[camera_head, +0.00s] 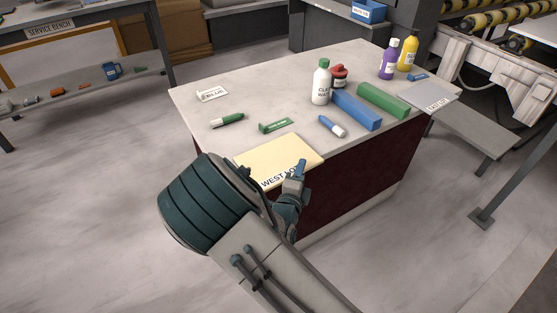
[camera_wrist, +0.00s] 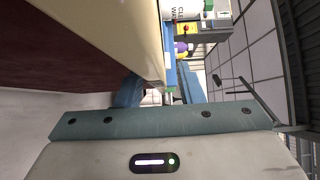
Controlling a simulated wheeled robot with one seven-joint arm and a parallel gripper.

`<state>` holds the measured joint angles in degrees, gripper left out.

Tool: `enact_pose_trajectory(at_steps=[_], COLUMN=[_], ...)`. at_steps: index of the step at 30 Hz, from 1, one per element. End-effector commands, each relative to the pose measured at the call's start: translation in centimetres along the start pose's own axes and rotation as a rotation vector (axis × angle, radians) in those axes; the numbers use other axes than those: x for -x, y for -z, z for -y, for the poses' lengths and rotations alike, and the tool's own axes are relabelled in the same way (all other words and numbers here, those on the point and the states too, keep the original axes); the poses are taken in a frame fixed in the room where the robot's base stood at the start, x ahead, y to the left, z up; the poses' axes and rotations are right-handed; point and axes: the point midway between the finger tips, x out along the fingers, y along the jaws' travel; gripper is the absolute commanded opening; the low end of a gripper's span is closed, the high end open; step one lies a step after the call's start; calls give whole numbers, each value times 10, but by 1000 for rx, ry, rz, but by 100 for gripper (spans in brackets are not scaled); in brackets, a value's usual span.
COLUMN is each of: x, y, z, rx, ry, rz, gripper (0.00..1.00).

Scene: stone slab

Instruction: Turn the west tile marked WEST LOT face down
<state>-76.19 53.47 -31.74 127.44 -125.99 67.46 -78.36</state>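The WEST LOT tile (camera_head: 275,160) is a flat cream plate lying at the slab's front edge, lettering up, its near edge reaching past the slab. My gripper (camera_head: 297,175) is at the tile's near right edge, beside the lettering, and partly covers its last letters. In the wrist view the cream tile (camera_wrist: 115,25) runs down towards the space between my two blue fingers (camera_wrist: 160,88). The fingers stand apart, one on each side of the tile's edge. Contact with the tile cannot be made out.
The slab (camera_head: 260,80) also carries a white bottle (camera_head: 321,82), a red pot (camera_head: 339,74), blue (camera_head: 356,110) and green (camera_head: 383,100) blocks, markers, and purple and yellow bottles. A grey EAST LOT tile (camera_head: 429,97) lies at the right end.

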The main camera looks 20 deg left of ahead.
Motion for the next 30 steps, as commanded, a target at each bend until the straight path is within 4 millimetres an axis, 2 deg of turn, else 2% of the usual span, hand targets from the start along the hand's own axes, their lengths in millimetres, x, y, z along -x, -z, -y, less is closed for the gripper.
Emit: enact_pose_trajectory(at_steps=[1, 3, 17, 20, 26, 30], x=[0, 0, 0, 0, 0, -6], y=[0, 0, 0, 0, 0, 29], z=[0, 0, 6, 14, 44, 60], rx=[0, 0, -4, -5, -7, -2], ry=[0, 0, 3, 3, 3, 3], rz=[0, 0, 0, -1, -1, -8], gripper=[20, 0, 0, 0, 0, 0])
